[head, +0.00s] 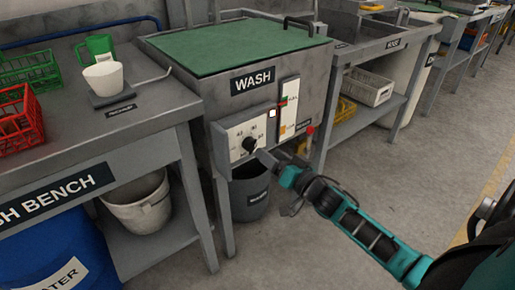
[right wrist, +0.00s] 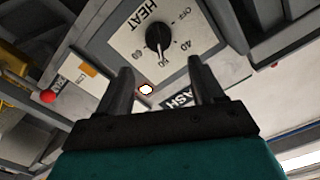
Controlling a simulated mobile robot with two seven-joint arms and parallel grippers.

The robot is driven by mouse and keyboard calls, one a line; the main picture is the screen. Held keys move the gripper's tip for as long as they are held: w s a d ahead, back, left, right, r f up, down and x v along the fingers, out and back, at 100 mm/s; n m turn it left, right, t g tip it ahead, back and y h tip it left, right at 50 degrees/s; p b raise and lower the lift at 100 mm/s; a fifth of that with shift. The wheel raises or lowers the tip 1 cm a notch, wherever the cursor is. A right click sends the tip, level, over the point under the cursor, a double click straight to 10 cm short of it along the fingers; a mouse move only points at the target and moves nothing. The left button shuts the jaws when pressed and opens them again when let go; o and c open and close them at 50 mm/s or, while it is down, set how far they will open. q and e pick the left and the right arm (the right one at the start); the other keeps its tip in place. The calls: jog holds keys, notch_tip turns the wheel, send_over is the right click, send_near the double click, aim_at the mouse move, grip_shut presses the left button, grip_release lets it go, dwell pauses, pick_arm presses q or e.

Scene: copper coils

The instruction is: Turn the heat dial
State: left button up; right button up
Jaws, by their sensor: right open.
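The heat dial (head: 249,145) is a black knob on a white panel (head: 233,131) on the front of the grey wash tank (head: 237,85). In the right wrist view the dial (right wrist: 158,37) shows beside the word HEAT, with OFF, 40, 50 and 60 around it. Its pointer seems to lie near 50. My right gripper (head: 262,157) is at the panel, close to the knob. In the right wrist view its two fingers (right wrist: 163,75) are apart with nothing between them, and the knob lies just beyond their tips. My left gripper is out of view.
A small white lit square (head: 272,113) and a strip gauge (head: 289,107) are right of the dial. A dark bucket (head: 250,190) stands below the tank. The wash bench (head: 165,115) is at left, with a white cup (head: 103,78) on it. Open floor lies at front right.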

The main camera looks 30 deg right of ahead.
aim_at(256, 143)
jog(key=w, duration=0.2)
jog(key=w+b, duration=0.1)
jog(key=w, duration=0.3)
jog(key=shift+w+a+b, duration=0.3)
jog(key=c, duration=1)
